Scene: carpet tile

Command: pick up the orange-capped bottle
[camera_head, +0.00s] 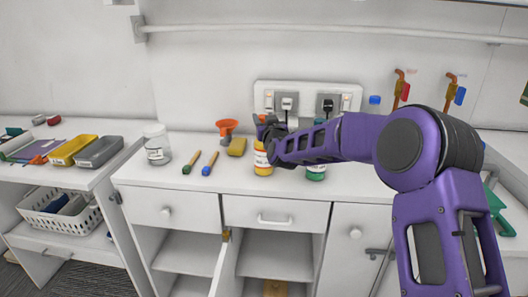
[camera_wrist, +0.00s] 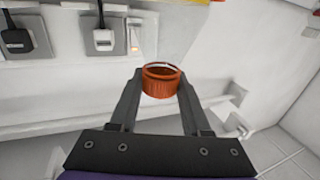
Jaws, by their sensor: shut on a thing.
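The orange cap (camera_wrist: 162,84) sits between the two fingers of my gripper in the wrist view, with a finger against each side. The gripper hides most of the cap there. The bottle is upright at the counter; I cannot tell whether its base touches the surface.
A green-and-white bottle (camera_head: 316,173) stands close to the right, partly behind my arm. A yellow sponge (camera_head: 237,146), an orange funnel (camera_head: 227,127), two brushes (camera_head: 210,164) and a clear jar (camera_head: 157,145) are to the left. Sockets with plugs (camera_head: 287,103) are on the wall behind.

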